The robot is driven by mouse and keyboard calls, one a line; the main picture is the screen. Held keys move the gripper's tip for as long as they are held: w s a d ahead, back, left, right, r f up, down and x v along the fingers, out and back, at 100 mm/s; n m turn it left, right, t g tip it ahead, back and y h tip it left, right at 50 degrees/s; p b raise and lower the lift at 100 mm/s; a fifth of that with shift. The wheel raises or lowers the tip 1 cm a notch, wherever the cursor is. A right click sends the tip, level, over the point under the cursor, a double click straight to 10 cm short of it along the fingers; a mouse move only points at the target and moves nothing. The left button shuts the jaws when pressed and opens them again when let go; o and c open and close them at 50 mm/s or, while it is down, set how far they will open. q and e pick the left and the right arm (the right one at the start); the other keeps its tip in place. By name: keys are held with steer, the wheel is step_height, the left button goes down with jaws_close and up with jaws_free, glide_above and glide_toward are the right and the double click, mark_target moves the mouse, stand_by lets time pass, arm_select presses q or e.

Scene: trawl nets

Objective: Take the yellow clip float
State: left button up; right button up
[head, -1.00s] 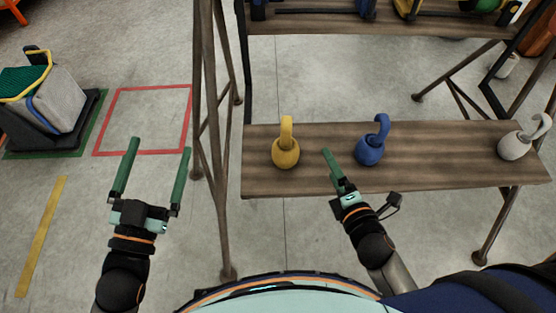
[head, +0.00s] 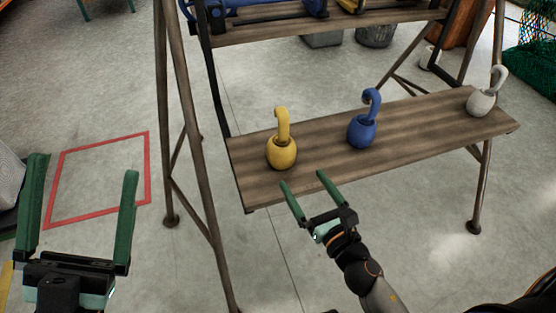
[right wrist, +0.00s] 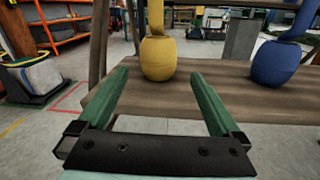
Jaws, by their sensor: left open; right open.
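The yellow clip float (head: 281,152), a round body with a hooked top, stands upright on the wooden shelf (head: 415,130) near its left end. It also shows in the right wrist view (right wrist: 158,58), beyond and between the fingers, with its hook cut off by the top edge. My right gripper (head: 302,180) is open and empty at the shelf's front edge, just short of the yellow float and apart from it. It also shows in the right wrist view (right wrist: 160,82). My left gripper (head: 85,165) is open and empty over the floor at the left.
A blue clip float (head: 361,130) stands right of the yellow one, and a white one (head: 481,102) near the shelf's right end. An upper shelf (head: 270,32) holds more gear. Frame legs (head: 180,120) rise left of the shelf. A red square (head: 148,170) marks bare floor.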

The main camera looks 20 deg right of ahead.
mark_target(289, 159)
steer(key=w, duration=0.4)
steer(key=w+a+p, duration=0.1)
steer(key=w, duration=0.1)
steer(key=shift+w+a+f, duration=0.1)
steer(key=shift+w+a, duration=0.05)
steer(key=shift+w, duration=0.9)
steer(key=shift+w+a, duration=0.2)
steer(key=shift+w, duration=0.9)
steer(key=shift+w+a+f, duration=0.1)
steer(key=shift+w+a, duration=0.05)
steer(key=shift+w, duration=0.9)
steer(key=shift+r, duration=0.1)
steer(key=c, duration=1.1)
